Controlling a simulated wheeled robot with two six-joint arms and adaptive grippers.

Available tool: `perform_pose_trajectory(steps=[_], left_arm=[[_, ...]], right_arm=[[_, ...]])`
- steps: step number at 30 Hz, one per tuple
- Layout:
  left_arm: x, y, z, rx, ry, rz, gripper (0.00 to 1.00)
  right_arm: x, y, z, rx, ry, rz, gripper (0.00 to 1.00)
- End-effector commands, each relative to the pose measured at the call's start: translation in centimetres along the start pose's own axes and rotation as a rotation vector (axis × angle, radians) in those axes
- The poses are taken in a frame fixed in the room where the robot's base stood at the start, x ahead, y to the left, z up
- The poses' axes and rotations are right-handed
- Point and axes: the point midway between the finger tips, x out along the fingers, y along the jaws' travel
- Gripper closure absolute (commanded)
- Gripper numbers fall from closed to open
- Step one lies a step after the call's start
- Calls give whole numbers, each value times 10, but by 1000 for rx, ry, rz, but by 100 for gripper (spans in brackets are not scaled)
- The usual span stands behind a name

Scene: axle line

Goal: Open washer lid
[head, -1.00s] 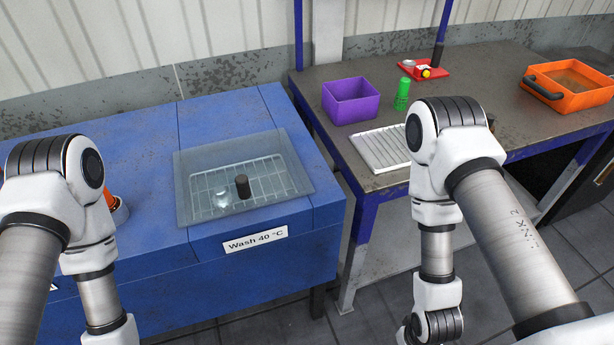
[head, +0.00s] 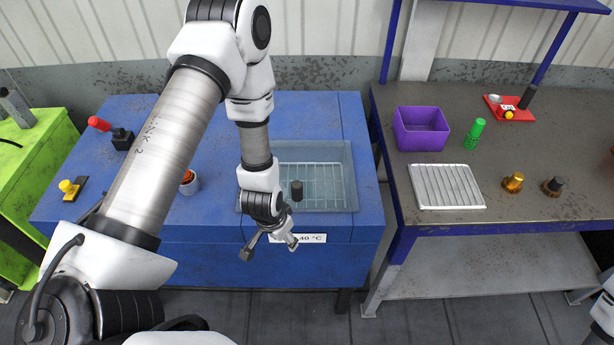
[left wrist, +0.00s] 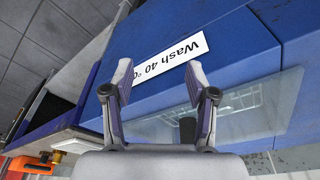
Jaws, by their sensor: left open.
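The blue washer (head: 110,205) has a closed, see-through lid (head: 335,153) with a dark upright knob (head: 297,190) on it. A wire rack shows through the lid. My left gripper (head: 270,245) is open and empty at the washer's front edge, in front of the "Wash 40 °C" label (head: 310,239), which it partly covers. In the left wrist view the open fingers (left wrist: 157,90) frame the label, and the lid (left wrist: 260,110) and the dark knob (left wrist: 187,130) lie near one finger. My left arm hides part of the lid's left side. My right gripper is out of view.
On the washer's left stand a red-handled dark item (head: 118,135), a yellow-knobbed item (head: 72,188) and a white cup (head: 189,184). The right bench holds a purple bin (head: 421,140), a white rack (head: 446,196), a green bottle (head: 475,133) and two brass parts (head: 513,182).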

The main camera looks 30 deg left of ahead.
Motion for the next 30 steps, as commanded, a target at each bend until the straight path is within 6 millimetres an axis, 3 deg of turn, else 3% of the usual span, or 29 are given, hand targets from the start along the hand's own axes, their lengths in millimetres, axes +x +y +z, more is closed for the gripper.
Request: perform_pose_trajectory(steps=[1,3,6,9,11,21,30], left_arm=[[-13,-12,-30,12,46,4,43],[-28,-28,-65,47,98,13,43],[-49,-48,-105,93,164,27,43],[-60,-58,-124,123,198,36,43],[-55,-59,-126,130,199,37,43],[5,-55,-136,132,197,35,43],[14,-54,-139,130,198,36,43]], right_arm=[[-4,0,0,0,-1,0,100],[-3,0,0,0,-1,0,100],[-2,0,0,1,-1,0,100],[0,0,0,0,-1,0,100],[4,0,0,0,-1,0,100],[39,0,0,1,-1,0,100],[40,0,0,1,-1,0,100]])
